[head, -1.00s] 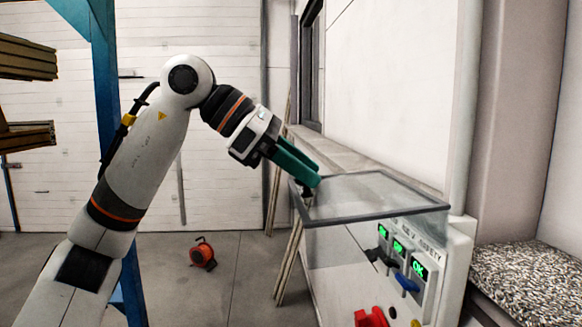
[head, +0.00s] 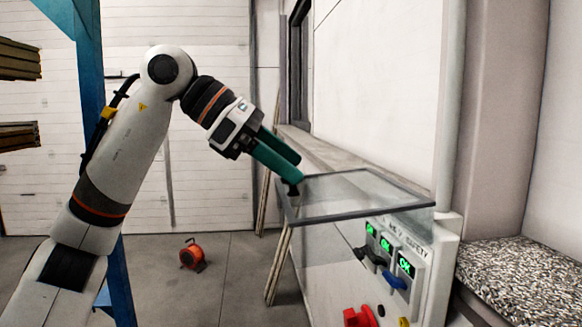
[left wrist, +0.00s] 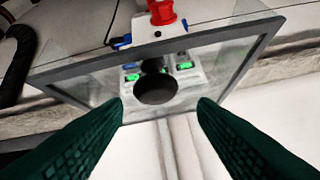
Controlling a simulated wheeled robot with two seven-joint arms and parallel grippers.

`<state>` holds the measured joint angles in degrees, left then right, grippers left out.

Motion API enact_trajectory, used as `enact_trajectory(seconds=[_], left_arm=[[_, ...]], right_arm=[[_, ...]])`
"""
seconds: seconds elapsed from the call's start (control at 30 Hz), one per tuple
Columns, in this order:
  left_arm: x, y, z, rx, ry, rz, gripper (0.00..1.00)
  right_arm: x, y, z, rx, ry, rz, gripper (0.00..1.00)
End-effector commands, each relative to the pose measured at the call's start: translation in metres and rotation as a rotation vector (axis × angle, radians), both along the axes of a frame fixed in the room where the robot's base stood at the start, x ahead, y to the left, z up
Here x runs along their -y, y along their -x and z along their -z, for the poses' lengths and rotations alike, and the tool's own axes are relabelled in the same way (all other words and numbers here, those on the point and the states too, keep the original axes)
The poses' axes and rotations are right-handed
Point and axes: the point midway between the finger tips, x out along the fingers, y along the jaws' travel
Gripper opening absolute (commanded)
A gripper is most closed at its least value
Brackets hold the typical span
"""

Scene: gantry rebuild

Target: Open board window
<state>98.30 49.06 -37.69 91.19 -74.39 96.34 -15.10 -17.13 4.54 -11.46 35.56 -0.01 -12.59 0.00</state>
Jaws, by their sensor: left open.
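The board window (head: 360,209) is a clear pane in a grey frame. In the head view it lies nearly flat, sticking out from the top of the white board (head: 440,265). A black round knob (left wrist: 156,89) sits on the pane, and part of it shows dark below the fingers in the head view (head: 293,190). My left gripper (head: 292,176) has green fingers and is at the pane's left edge, by the knob. In the left wrist view its fingers (left wrist: 160,103) are spread wide, with the knob seen between them. My right gripper is not in view.
The board carries green OK displays (head: 387,246), a blue handle (head: 395,280) and a red part (head: 360,317). A wall ledge (head: 330,155) runs behind the window. A blue post (head: 90,110) stands left, and an orange reel (head: 193,254) lies on open floor.

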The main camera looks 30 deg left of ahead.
Motion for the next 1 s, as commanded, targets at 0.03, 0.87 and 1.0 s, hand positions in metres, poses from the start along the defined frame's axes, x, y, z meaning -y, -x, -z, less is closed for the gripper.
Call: enact_trajectory(seconds=[0.03, 0.87, 1.0], left_arm=[[-0.006, 0.004, -0.004, 0.003, 0.004, -0.002, 0.52], [-0.067, 0.043, -0.064, -0.004, -0.003, 0.002, 0.52], [-0.067, 0.043, -0.064, -0.004, -0.003, 0.002, 0.52]], right_arm=[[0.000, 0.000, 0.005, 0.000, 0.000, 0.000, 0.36], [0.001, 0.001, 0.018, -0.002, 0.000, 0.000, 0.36], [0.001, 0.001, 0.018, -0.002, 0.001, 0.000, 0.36]])
